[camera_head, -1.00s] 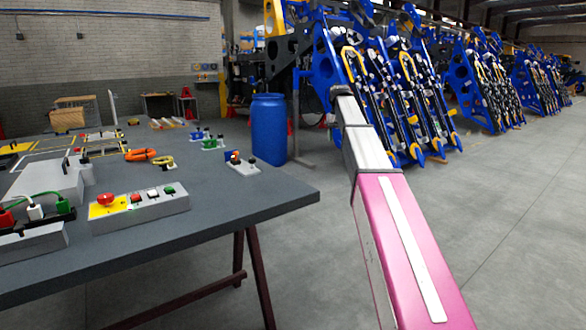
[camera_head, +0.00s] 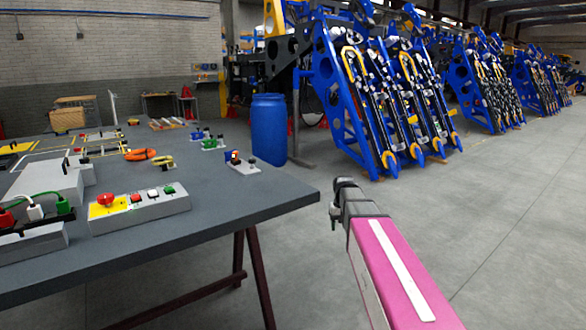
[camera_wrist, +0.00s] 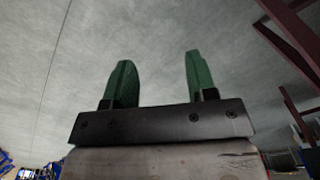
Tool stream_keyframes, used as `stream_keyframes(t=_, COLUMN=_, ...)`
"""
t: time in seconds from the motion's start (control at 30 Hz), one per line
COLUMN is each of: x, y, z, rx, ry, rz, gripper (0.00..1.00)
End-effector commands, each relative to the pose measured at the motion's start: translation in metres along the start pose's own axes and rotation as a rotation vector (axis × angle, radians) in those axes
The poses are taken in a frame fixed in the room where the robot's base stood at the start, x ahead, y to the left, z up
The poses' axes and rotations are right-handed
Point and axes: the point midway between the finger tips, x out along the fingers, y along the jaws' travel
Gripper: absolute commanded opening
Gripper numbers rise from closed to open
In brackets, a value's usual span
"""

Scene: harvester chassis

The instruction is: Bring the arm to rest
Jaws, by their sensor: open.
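My arm (camera_head: 395,270), a pink link with a white stripe, reaches up from the bottom right of the head view. Its dark grey joint (camera_head: 352,203) is beyond the table's right corner, over the floor and apart from the table. In the wrist view my gripper (camera_wrist: 158,80) shows two green fingers standing well apart. Nothing is between them, and only grey floor lies beyond. The gripper cannot be made out in the head view.
The grey table (camera_head: 235,205) fills the left, with a button box (camera_head: 140,207) near its front edge. A blue barrel (camera_head: 268,128) stands behind it. Blue harvester frames (camera_head: 345,100) line the back. The floor (camera_head: 510,220) at right is clear. A dark red table leg (camera_wrist: 285,50) shows in the wrist view.

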Motion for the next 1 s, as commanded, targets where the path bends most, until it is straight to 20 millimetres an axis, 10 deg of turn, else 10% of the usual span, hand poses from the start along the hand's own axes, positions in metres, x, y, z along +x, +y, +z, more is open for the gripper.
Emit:
stream_keyframes(t=0.5, x=0.125, y=0.001, z=0.175, rx=0.000, ry=-0.001, rz=0.000, gripper=0.52)
stream_keyframes(t=1.0, x=0.137, y=0.002, z=0.193, rx=0.000, ry=0.003, rz=0.000, gripper=0.52)
